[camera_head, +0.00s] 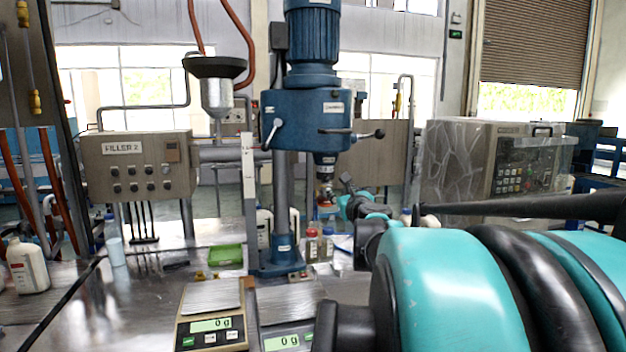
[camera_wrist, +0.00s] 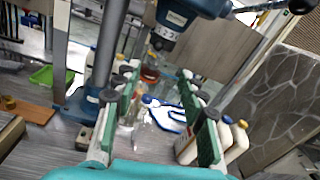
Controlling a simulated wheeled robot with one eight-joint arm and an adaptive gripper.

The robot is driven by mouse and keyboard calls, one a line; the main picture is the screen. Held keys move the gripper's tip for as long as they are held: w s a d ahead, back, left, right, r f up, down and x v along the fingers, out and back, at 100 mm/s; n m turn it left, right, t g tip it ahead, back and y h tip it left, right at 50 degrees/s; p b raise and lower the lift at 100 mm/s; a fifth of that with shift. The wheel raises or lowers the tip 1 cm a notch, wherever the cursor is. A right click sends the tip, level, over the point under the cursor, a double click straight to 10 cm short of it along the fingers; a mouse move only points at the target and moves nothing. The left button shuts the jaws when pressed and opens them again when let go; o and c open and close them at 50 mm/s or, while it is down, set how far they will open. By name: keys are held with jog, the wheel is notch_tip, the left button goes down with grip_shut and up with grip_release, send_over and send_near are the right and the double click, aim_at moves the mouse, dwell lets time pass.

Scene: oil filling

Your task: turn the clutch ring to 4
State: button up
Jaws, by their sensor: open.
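The clutch ring (camera_wrist: 163,36) is a dark collar with white numerals at the lower end of the blue drill-press head, seen at the top of the wrist view. I cannot tell which number is set. In the head view the ring (camera_head: 325,161) sits below the blue head (camera_head: 310,119), above a silver and orange-red lower end. My gripper (camera_wrist: 165,98) is open, with green-padded fingers spread wide and nothing held between them. The ring lies beyond the fingertips, apart from them. In the head view my gripper (camera_head: 352,196) is small and partly hidden by my arm, just right of the spindle.
The press column (camera_head: 282,200) stands left of the spindle. Small bottles (camera_head: 312,245) stand at its base, with white jugs (camera_wrist: 225,140) at right in the wrist view. A black-knobbed lever (camera_head: 365,134) sticks out right. A scale (camera_head: 212,315) and green tray (camera_head: 225,255) are left.

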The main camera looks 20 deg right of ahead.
aim_at(327, 179)
jog(key=w, duration=1.1)
jog(key=w+d, duration=0.1)
jog(key=w, duration=0.5)
jog(key=shift+w, duration=0.1)
jog(key=shift+c, duration=0.6)
grip_shut()
